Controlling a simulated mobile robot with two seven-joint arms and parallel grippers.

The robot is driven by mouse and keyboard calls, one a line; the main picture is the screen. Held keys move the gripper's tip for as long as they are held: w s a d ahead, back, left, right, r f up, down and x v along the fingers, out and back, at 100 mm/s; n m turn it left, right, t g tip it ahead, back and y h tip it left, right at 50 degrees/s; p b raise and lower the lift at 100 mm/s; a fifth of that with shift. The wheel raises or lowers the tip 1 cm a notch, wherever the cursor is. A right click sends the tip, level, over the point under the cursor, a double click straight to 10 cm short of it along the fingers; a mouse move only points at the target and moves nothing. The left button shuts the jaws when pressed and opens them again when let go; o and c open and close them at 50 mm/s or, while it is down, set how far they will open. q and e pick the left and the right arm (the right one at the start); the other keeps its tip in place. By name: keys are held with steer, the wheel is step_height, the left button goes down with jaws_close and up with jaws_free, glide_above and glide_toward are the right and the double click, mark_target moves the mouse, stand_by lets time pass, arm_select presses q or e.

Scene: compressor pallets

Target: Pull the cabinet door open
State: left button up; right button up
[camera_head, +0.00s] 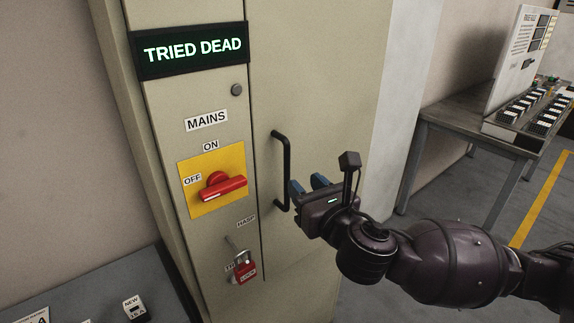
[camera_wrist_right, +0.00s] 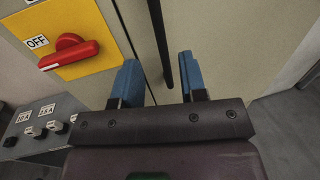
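The beige cabinet door (camera_head: 320,80) looks closed, its left edge along the seam beside the switch panel. Its black vertical bar handle (camera_head: 286,170) is near that edge. My right gripper (camera_head: 308,186) is open at the lower part of the handle, its blue fingers pointing at the door. In the right wrist view the handle (camera_wrist_right: 160,40) runs down between the two spread fingers of the gripper (camera_wrist_right: 158,78), nearer the right one. I cannot tell whether either finger touches it. My left gripper is not in view.
Left of the door are a red rotary switch (camera_head: 222,186) on a yellow plate, a lit TRIED DEAD sign (camera_head: 192,49) and a red padlock (camera_head: 245,268). A grey bench (camera_head: 460,117) stands at the right. A grey surface (camera_head: 85,290) is at lower left.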

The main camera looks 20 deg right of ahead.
mark_target(288, 167)
steer(key=w, duration=0.2)
steer(key=w+a, duration=0.1)
steer(key=w, duration=0.5)
steer(key=shift+w+a, duration=0.15)
jaws_close()
